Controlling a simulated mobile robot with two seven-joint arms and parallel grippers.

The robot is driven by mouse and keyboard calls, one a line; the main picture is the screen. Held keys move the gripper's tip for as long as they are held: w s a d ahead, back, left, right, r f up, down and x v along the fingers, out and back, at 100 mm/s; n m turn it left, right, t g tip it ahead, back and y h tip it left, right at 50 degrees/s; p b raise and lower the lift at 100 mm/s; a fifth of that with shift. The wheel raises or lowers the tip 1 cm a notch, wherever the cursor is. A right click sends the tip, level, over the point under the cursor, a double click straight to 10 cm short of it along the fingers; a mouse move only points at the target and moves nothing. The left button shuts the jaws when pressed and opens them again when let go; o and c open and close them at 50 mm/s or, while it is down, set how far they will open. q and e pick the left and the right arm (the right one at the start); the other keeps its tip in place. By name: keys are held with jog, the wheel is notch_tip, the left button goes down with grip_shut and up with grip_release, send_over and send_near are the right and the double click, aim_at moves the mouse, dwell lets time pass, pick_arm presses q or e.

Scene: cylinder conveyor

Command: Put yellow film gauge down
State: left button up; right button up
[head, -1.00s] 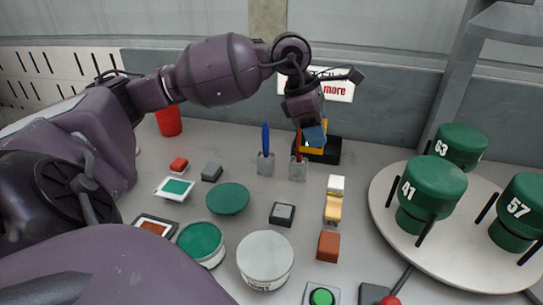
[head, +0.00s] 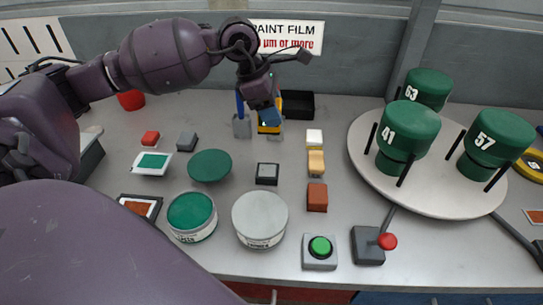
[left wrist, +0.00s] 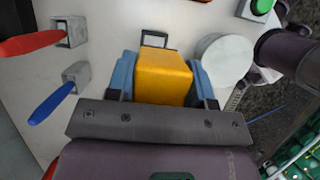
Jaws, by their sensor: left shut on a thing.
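The yellow film gauge (head: 269,128) is a yellow block held by my left gripper (head: 266,114), in front of the tool holders at the back of the table. The left wrist view shows the gauge (left wrist: 163,76) between the two blue fingers (left wrist: 163,82), which are shut on its sides. In the head view the gripper partly covers it, and I cannot tell how far it is above the table. My right gripper is not in view.
A blue-handled tool (head: 240,103) stands in a grey holder (head: 241,127); a red-handled one shows in the wrist view (left wrist: 30,43). Small blocks, a green lid (head: 210,166) and cans fill mid-table. A white turntable (head: 365,158) with green cylinders is at right.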

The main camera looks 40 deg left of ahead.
pick_arm(q)
notch_tip(320, 180, down, 13)
jog(key=shift+r+b, duration=0.1)
jog(key=shift+b, duration=0.25)
jog(key=shift+f, duration=0.4)
jog(key=shift+f, duration=0.2)
jog(key=o, duration=0.8)
jog(key=shift+o, duration=0.2)
jog(key=shift+a+r, duration=0.15)
jog(key=shift+r, duration=0.35)
jog(key=v, duration=1.1)
jog(key=shift+r+p, duration=0.25)
jog(key=shift+p, duration=0.15)
jog(key=shift+s, duration=0.1)
